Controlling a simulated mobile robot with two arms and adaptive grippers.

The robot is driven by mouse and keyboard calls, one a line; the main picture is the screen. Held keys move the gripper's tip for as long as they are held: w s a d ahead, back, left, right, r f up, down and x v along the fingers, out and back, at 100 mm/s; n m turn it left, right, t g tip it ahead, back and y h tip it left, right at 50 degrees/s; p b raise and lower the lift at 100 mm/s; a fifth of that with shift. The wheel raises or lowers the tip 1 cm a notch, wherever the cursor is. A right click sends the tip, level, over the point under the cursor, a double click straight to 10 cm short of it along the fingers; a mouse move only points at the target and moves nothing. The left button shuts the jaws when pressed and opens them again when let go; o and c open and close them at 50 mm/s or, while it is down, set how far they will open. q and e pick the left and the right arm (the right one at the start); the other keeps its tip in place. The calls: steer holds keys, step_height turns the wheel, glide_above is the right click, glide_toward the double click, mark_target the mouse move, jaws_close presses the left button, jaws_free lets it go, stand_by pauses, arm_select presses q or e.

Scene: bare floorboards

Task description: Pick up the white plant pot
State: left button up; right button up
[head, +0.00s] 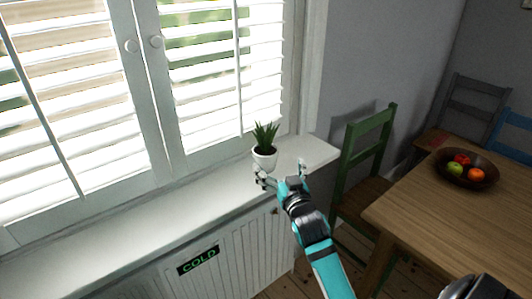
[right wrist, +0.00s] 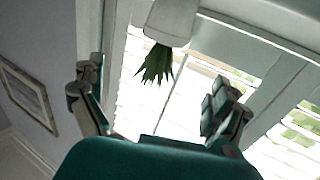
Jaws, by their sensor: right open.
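The white plant pot (head: 264,159) holds a spiky green plant and stands upright on the white window sill, near the sill's right end. My right gripper (head: 281,172) is open, just in front of the pot, with its fingers spread to either side. In the right wrist view the pot (right wrist: 170,22) is at the top centre, beyond the open fingers of the gripper (right wrist: 158,108), and looks upside down. I see no finger touching it.
Shuttered windows (head: 150,90) stand behind the sill (head: 120,222). A green chair (head: 368,165) is right of the sill. A wooden table (head: 450,225) with a fruit bowl (head: 466,178) stands further right. The sill left of the pot is clear.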

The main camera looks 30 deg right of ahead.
mark_target(267, 149)
steer(key=x, duration=0.4)
steer(key=p+x, duration=0.1)
steer(key=x, duration=0.8)
steer(key=shift+a+f, duration=0.2)
steer(key=shift+f, duration=0.2)
steer(key=shift+s, duration=0.1)
steer(key=c, duration=1.8)
steer(key=shift+r, duration=0.1)
steer(key=shift+c, duration=0.8)
steer(key=shift+r, duration=0.1)
